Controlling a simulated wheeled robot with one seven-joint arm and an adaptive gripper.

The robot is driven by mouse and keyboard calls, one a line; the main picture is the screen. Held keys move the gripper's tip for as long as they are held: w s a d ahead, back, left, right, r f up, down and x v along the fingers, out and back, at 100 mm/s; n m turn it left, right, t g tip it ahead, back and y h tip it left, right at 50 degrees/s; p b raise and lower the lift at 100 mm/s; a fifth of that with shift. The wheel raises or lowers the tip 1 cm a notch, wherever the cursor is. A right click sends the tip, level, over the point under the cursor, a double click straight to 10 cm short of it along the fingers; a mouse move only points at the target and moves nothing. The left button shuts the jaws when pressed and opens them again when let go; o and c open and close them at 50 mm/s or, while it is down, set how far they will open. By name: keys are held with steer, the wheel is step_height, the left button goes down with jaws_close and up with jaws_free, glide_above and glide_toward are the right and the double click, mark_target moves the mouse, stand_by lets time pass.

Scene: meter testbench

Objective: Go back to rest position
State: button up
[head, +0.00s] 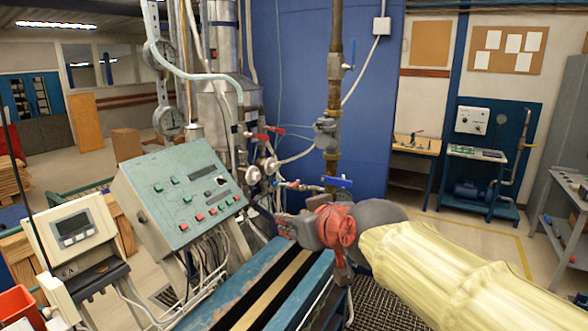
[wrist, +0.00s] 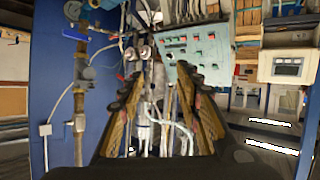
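My gripper (wrist: 157,78) shows in the wrist view with its two brownish fingers spread apart. Nothing is held between them; pipes and cables show through the gap. In the head view my arm in its pale yellow sleeve reaches in from the lower right. My gripper (head: 300,226) is at its far end, above the back of the bench. Its fingers are hard to make out there. A red round part shows at the end of the arm; I cannot tell whether it belongs to my gripper.
The green control panel (head: 184,196) stands left of my gripper, with a grey display box (head: 73,229) farther left. A vertical pipe with valves (head: 334,110) rises behind, before a blue wall (head: 295,60). The blue-edged bench (head: 205,304) lies below. Open floor shows at right.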

steer(key=s+d+f+m+g+h, duration=0.2)
steer(key=s+d+f+m+g, duration=0.1)
steer(key=s+d+f, duration=0.6)
steer(key=s+d+f+m+g+h, duration=0.2)
steer(key=s+d+f+m+g, duration=0.1)
steer(key=s+d+f, duration=0.6)
steer(key=s+f+b, duration=0.1)
steer(key=s+f, duration=0.3)
steer(key=s, duration=0.4)
steer(key=shift+s+d+f+h, duration=0.3)
steer(key=shift+s+f+h, duration=0.05)
steer(key=shift+f+h, duration=0.05)
steer(key=shift+a, duration=0.15)
steer(key=shift+c, duration=0.5)
